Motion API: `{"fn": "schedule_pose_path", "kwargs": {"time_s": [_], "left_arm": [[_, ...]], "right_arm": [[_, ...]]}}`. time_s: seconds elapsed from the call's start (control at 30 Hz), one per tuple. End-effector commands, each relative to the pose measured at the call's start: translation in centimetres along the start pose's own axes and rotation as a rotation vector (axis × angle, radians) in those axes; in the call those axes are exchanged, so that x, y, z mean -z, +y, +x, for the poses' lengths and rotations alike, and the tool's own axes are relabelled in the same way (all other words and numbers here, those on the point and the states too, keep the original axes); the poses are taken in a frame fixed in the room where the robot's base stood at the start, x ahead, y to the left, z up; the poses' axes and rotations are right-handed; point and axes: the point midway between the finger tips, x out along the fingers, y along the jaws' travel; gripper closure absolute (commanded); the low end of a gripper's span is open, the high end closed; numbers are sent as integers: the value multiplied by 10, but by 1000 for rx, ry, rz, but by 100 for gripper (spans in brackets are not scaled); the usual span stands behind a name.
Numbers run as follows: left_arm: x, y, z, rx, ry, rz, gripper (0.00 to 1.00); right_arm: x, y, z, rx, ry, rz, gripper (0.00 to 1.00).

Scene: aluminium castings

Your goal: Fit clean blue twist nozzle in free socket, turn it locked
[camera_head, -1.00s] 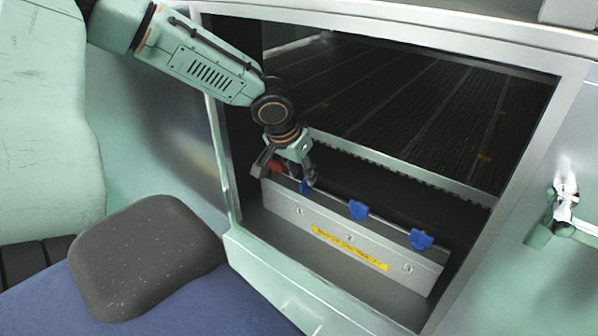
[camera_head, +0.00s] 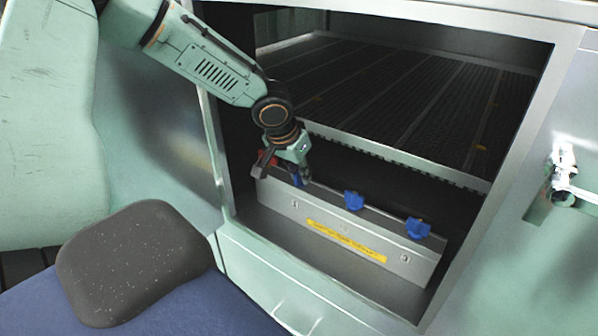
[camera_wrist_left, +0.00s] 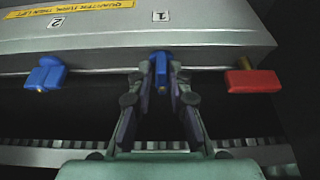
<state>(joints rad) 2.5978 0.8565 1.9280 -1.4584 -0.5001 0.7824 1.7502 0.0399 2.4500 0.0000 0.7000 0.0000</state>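A grey bar (camera_head: 347,238) inside the open cabinet bears numbered positions and a yellow label. A blue twist nozzle (camera_wrist_left: 160,69) stands at position 1, narrow side showing in the left wrist view. My left gripper (camera_wrist_left: 165,82) has its fingertips closed on both sides of this nozzle. In the head view the gripper (camera_head: 285,176) is at the bar's left end and partly hides the nozzle (camera_head: 297,181). A second blue nozzle (camera_head: 353,200) sits at position 2 and a third (camera_head: 418,229) at position 3. A red piece (camera_wrist_left: 253,81) is beside position 1. My right gripper is out of view.
The cabinet frame (camera_head: 512,150) surrounds the opening close to my left arm. A dark ribbed belt or rack (camera_head: 400,95) lies behind the bar. A dark grey rounded pad (camera_head: 133,262) lies on a blue surface at lower left. A metal latch (camera_head: 562,180) is at right.

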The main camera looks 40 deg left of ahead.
Motion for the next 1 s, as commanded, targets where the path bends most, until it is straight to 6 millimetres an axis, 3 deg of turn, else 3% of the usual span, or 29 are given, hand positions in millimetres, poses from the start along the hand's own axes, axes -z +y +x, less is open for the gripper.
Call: {"fn": "schedule_pose_path", "kwargs": {"time_s": [0.17, 0.53, 1.0], "left_arm": [[0, 0, 0, 0, 0, 0, 100], [-1, 0, 1, 2, -1, -4, 100], [-1, 1, 2, 38, 0, -92, 100]], "right_arm": [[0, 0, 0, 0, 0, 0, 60], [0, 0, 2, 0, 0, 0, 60], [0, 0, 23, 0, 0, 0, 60]]}}
